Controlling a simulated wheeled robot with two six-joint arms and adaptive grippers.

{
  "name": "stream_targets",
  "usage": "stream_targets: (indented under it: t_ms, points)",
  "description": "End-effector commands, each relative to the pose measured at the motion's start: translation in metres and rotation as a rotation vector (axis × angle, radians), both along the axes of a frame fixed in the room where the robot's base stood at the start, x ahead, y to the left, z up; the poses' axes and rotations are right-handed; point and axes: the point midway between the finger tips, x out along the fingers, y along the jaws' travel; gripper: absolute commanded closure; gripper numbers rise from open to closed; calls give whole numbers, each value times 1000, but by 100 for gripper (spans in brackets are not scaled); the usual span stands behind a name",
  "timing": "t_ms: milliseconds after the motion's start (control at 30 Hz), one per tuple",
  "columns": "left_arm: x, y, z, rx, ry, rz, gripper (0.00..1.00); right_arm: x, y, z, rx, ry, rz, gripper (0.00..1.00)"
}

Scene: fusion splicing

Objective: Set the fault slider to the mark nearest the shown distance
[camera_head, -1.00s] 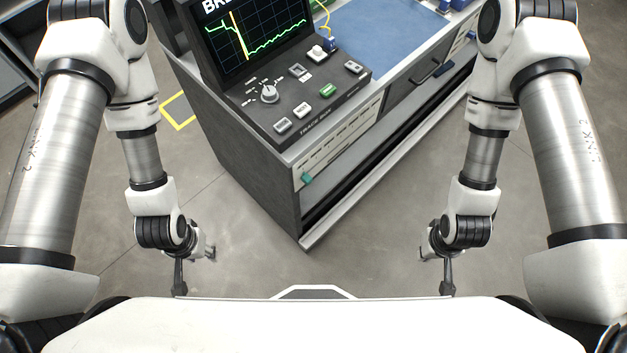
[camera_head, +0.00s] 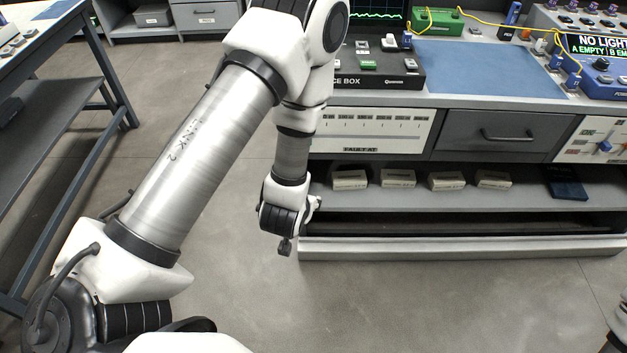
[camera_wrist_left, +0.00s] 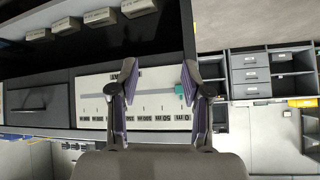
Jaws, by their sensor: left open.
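The fault panel (camera_head: 372,138) is a white plate with a row of distance labels on the bench front; my left arm covers its left end in the head view. It shows upside down in the left wrist view (camera_wrist_left: 150,82). There its green slider knob (camera_wrist_left: 179,90) sits near the 0 m label, close beside the right finger in the picture. My left gripper (camera_wrist_left: 159,65) is open and empty, its fingers spread across part of the panel; touching cannot be told. The trace screen (camera_head: 377,12) is mostly hidden by my arm, and no distance can be read.
The trace box (camera_head: 385,76) and a blue mat (camera_head: 480,66) are on the bench top. A grey drawer (camera_head: 497,134) is right of the panel. Several pale boxes (camera_head: 398,178) lie on the shelf below. The floor in front is clear.

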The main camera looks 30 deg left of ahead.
Motion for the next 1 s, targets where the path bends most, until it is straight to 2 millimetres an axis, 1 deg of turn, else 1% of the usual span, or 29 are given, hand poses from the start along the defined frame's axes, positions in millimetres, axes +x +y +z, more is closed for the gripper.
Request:
stream_targets:
  t_ms: [33, 67, 100, 167, 200, 300, 400, 500, 567, 667, 900, 1000]
  points:
    - [20, 6, -37, 26, -93, 23, 52, 0, 0, -63, 0, 0, 0, 100]
    - [31, 10, -38, 42, -149, 38, 52, 0, 0, -80, 0, 0, 0, 100]
    - [45, 15, -39, 63, -224, 59, 52, 0, 0, -103, 0, 0, 0, 100]
    - [62, 23, -39, 97, -336, 91, 52, 0, 0, -137, 0, 0, 0, 100]
    - [72, 28, -38, 120, -408, 112, 52, 0, 0, -159, 0, 0, 0, 100]
    - [87, 39, -30, 171, -569, 163, 52, -1, 0, -205, 0, 1, 0, 100]
    - [94, 47, -18, 209, -684, 204, 52, 0, 0, -233, 0, 1, 0, 100]
    - [95, 51, -7, 232, -747, 227, 52, 0, 0, -243, 0, 0, 0, 100]
    - [97, 53, -1, 236, -764, 234, 52, 0, 0, -244, 0, 0, 0, 100]
    - [106, 59, 2, 236, -768, 239, 52, 0, 0, -243, 0, -1, -1, 100]
    - [145, 83, 1, 237, -766, 237, 52, 0, 0, -255, 0, 0, 0, 100]
    - [157, 90, 1, 236, -764, 236, 52, 0, 0, -258, 0, 0, -1, 100]
